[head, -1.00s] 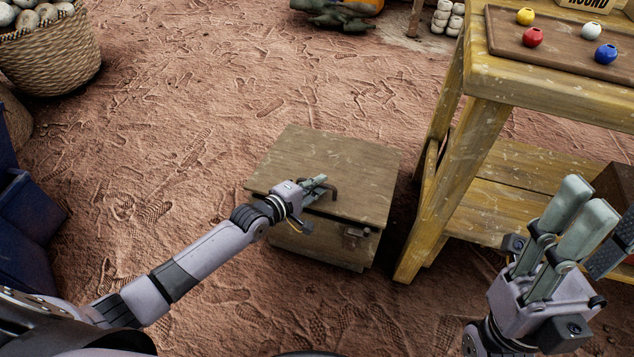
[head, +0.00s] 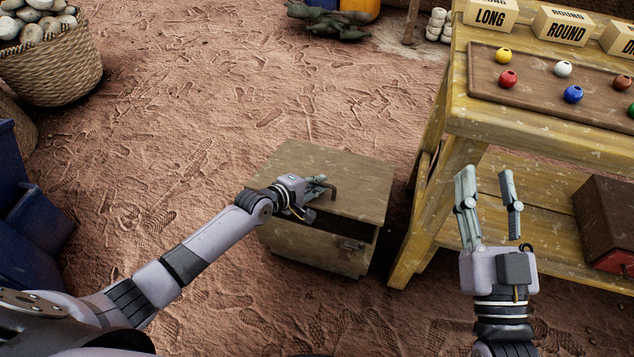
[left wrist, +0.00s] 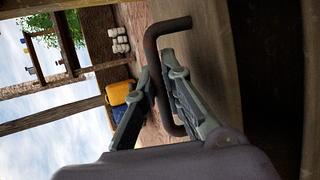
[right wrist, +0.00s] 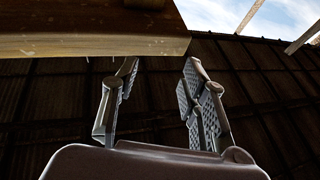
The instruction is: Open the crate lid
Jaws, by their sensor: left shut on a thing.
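A wooden crate (head: 315,246) stands on the earth floor. Its lid (head: 352,172) is slightly raised, with a dark gap under the front edge. My left gripper (head: 322,183) is over the lid, shut on its bent metal handle (left wrist: 170,26). In the left wrist view the handle passes between the fingers (left wrist: 160,82), and a dark space shows beside the lid. A metal latch (head: 349,244) is on the crate's front. My right gripper (head: 485,176) is open and empty, in front of the workbench; its spread fingers also show in the right wrist view (right wrist: 158,82).
The yellow wooden workbench (head: 452,110) stands close to the crate's right, its leg beside it. A tray (head: 520,98) of coloured balls is on top; a dark red box (head: 612,225) is on its lower shelf. Blue bins (head: 30,215) are at left. Floor behind the crate is clear.

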